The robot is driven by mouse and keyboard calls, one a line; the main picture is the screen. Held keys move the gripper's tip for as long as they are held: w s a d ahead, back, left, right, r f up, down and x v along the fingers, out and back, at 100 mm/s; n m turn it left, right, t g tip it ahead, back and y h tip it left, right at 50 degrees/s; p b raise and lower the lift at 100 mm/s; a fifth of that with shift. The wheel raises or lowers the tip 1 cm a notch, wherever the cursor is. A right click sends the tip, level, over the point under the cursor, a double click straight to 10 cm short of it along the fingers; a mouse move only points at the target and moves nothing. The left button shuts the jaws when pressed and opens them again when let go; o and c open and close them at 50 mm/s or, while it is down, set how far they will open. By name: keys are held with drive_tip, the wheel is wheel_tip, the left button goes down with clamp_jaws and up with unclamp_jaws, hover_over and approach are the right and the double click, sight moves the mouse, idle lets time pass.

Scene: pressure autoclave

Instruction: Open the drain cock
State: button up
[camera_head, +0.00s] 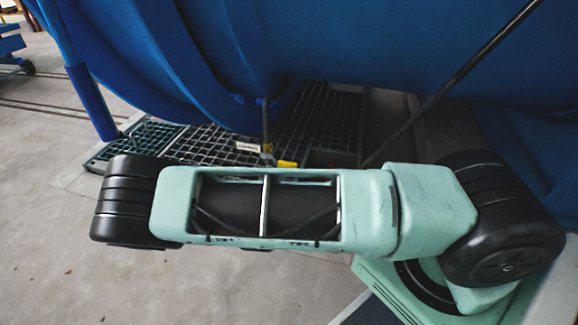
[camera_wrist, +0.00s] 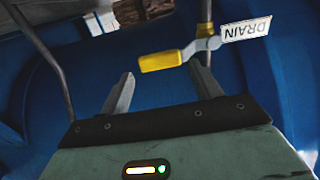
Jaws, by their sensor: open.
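The lever lies roughly crosswise to the vertical pipe. My gripper (camera_wrist: 163,85) is open and empty, its two fingers spread just short of the lever, which shows between and beyond the fingertips. Contact is not visible. In the head view the yellow handle (camera_head: 287,164) shows just above my arm, under the blue vessel. My gripper is not visible there.
The large blue autoclave vessel (camera_head: 330,45) overhangs the area. A dark floor grating (camera_head: 215,145) lies beneath it. A thin dark rod (camera_head: 450,85) slants down at the right, and a blue post (camera_head: 90,100) stands at the left. Concrete floor (camera_head: 60,250) is clear at the lower left.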

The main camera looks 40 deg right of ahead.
sight(287, 166)
drive_tip(key=b+x, duration=0.2)
drive_tip(key=x, duration=0.5)
drive_tip(key=shift+d, duration=0.1)
